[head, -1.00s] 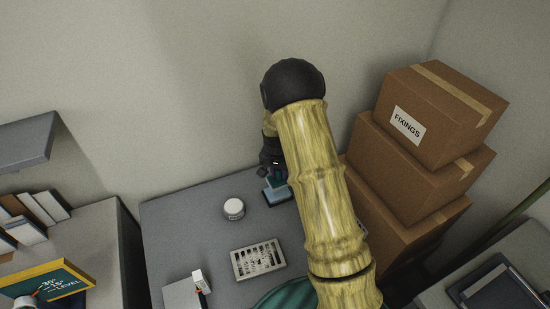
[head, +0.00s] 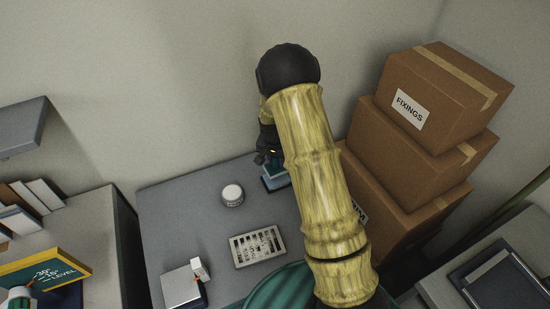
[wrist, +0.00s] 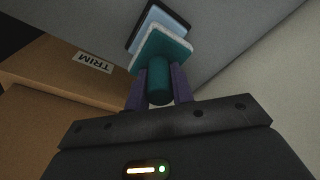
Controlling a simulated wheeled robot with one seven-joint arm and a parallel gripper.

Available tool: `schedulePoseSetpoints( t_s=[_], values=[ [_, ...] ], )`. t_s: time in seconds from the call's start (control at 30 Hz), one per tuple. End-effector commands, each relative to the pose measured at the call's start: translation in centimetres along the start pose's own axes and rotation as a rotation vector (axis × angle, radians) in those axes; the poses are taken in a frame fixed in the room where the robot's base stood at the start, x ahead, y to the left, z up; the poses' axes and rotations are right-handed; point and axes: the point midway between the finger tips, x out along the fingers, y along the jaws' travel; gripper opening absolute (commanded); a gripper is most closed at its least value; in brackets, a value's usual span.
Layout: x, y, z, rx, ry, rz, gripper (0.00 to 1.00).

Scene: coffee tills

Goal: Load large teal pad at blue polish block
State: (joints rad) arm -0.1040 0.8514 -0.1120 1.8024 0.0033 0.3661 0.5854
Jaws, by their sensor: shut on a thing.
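The teal pad has a white edge and a round teal handle; it shows in the wrist view (wrist: 166,52). My gripper (wrist: 161,82) is shut on that handle with its two purple fingers. The blue polish block (wrist: 160,18) has a pale blue top and a dark base and lies just beyond the pad, which partly covers it. I cannot tell whether they touch. In the head view, the block (head: 275,184) stands at the table's back right, and my gripper (head: 266,157) is just above it, partly hidden by my arm.
A white round jar (head: 232,194) and a pale slotted tray (head: 257,247) stand on the grey table (head: 190,225). Stacked cardboard boxes (head: 455,115) rise close to the right of my arm. The wall is right behind the table.

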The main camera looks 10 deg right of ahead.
Motion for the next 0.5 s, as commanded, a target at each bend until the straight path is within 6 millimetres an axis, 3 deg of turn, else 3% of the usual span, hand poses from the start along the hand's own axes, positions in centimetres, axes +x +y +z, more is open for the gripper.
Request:
schedulePoseSetpoints(
  t_s=[0.2, 0.5],
  values=[
    [2.4, 0.1, 0.3, 0.003, 0.000, 0.000, 0.05],
    [3.2, -0.2, 0.6, -0.002, 0.001, -0.001, 0.05]
  ],
)
